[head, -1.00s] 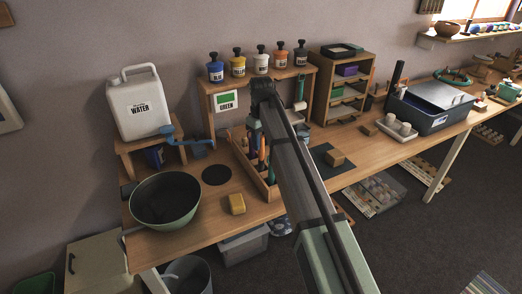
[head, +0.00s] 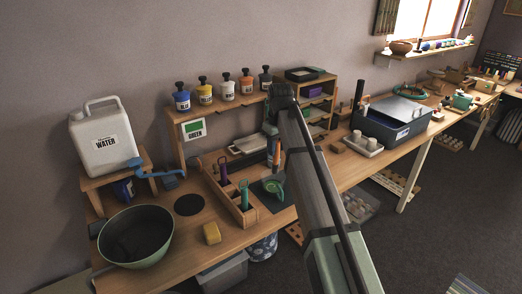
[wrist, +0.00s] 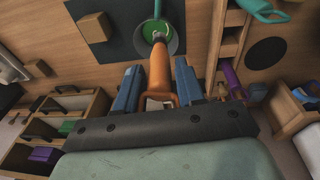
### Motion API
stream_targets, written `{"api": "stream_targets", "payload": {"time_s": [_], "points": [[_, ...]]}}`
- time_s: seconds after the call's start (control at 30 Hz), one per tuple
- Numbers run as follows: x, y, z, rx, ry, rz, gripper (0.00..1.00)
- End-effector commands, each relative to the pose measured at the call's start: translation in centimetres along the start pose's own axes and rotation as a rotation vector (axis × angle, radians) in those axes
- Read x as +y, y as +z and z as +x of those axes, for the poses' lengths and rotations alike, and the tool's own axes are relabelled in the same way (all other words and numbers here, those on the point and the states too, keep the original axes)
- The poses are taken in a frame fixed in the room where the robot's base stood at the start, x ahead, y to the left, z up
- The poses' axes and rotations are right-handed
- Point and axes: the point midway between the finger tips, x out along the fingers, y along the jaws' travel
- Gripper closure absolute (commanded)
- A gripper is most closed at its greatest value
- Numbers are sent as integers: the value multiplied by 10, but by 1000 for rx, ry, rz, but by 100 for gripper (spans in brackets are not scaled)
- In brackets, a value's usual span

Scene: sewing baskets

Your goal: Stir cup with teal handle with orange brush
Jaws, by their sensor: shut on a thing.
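My gripper (wrist: 157,88) is shut on the orange brush (wrist: 159,72), whose tip points down toward the cup. The brush (head: 276,153) also shows in the head view, beside my arm. The cup with the teal handle (wrist: 168,47) stands on a dark mat and has green inside; its teal handle points to the top of the wrist view. In the head view the cup (head: 268,188) is just left of my arm. The brush tip overlaps the cup's opening in the wrist view; I cannot tell how deep it is.
A wooden tray (head: 245,219) with purple- and teal-handled tools stands left of the cup. A yellow block (head: 211,233) and a green bowl (head: 137,262) lie farther left. A paint-bottle shelf (head: 228,105) stands behind, and a drawer unit (head: 333,88) to its right.

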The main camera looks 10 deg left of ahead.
Motion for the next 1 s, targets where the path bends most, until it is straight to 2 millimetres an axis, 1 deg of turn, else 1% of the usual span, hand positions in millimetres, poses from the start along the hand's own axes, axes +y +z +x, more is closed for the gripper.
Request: {"api": "stream_targets", "payload": {"time_s": [0.03, 0.27, 1.0], "points": [[2, -7, 0, 15, 11, 10, 92], [3, -8, 5, 40, 28, 21, 92], [4, -10, 51, 39, 28, 20, 92]]}}
